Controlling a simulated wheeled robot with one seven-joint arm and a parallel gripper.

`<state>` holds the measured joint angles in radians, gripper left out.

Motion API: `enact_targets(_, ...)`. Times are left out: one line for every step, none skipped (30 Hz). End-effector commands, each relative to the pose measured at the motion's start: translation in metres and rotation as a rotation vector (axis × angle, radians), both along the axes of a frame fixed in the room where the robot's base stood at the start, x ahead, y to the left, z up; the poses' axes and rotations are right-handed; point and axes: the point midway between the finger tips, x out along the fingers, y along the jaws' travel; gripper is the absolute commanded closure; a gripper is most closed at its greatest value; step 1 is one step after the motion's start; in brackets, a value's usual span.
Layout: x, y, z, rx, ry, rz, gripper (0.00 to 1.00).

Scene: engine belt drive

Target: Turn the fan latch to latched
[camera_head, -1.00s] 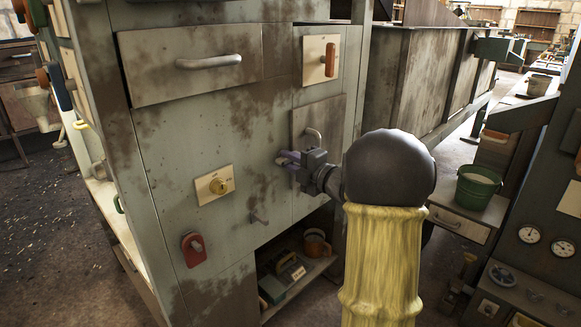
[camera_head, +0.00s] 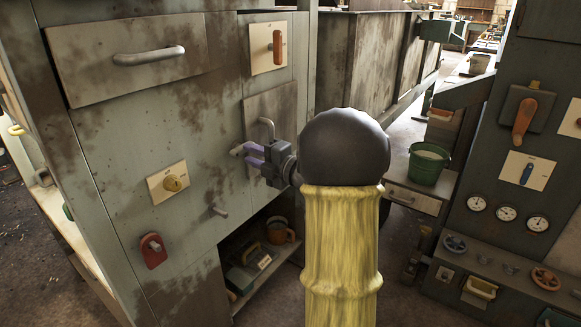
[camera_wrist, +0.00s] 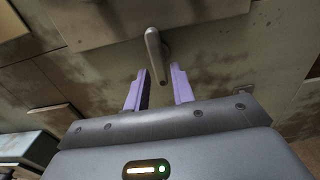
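My gripper (camera_head: 244,155) is in front of the grey cabinet, by a small door (camera_head: 285,105) with a grey bar handle (camera_head: 267,128). Its purple fingers are apart and empty. In the wrist view the open fingers (camera_wrist: 160,75) point at a grey bar (camera_wrist: 153,48), which shows between and beyond them; I cannot tell whether they touch it. No label marks the fan latch. Lever-like parts in view are an orange handle on a cream plate (camera_head: 277,47), a red latch (camera_head: 153,250), an orange lever (camera_head: 524,120) and a blue lever (camera_head: 526,174).
The cabinet also has a drawer handle (camera_head: 149,55), a yellow knob (camera_head: 175,183) and a protruding peg (camera_head: 218,211). An open shelf below holds an orange mug (camera_head: 279,232). A green bucket (camera_head: 428,164) stands to the right. Gauges (camera_head: 507,213) sit on the right panel.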

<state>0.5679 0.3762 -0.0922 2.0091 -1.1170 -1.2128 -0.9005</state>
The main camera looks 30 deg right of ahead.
Motion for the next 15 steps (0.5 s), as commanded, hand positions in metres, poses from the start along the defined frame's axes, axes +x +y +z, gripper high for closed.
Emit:
enact_targets(-0.01, -0.005, 0.002, 0.001, 0.001, -0.003, 0.75)
enact_targets(-0.016, -0.007, 0.002, 0.0, 0.002, -0.003, 0.75)
enact_targets(-0.023, -0.01, 0.003, 0.0, 0.001, -0.004, 0.75)
enact_targets(-0.029, -0.012, 0.003, 0.001, 0.001, -0.005, 0.75)
enact_targets(-0.035, -0.014, 0.003, -0.001, 0.002, -0.005, 0.75)
enact_targets(-0.042, -0.016, 0.002, 0.0, 0.002, -0.003, 0.75)
enact_targets(-0.048, -0.019, 0.002, 0.0, 0.002, -0.005, 0.75)
enact_targets(-0.054, -0.021, 0.002, 0.001, 0.001, -0.004, 0.75)
enact_targets(-0.061, -0.023, 0.002, 0.001, 0.003, -0.004, 0.75)
enact_targets(-0.067, -0.025, 0.002, 0.0, 0.002, -0.004, 0.75)
enact_targets(-0.072, -0.028, 0.002, -0.001, 0.002, -0.005, 0.75)
enact_targets(-0.08, -0.03, 0.002, 0.0, 0.002, -0.004, 0.75)
enact_targets(-0.086, -0.032, 0.002, 0.001, 0.001, -0.005, 0.75)
enact_targets(-0.091, -0.035, 0.002, 0.0, 0.003, -0.005, 0.75)
enact_targets(-0.099, -0.037, 0.002, 0.0, 0.002, -0.004, 0.75)
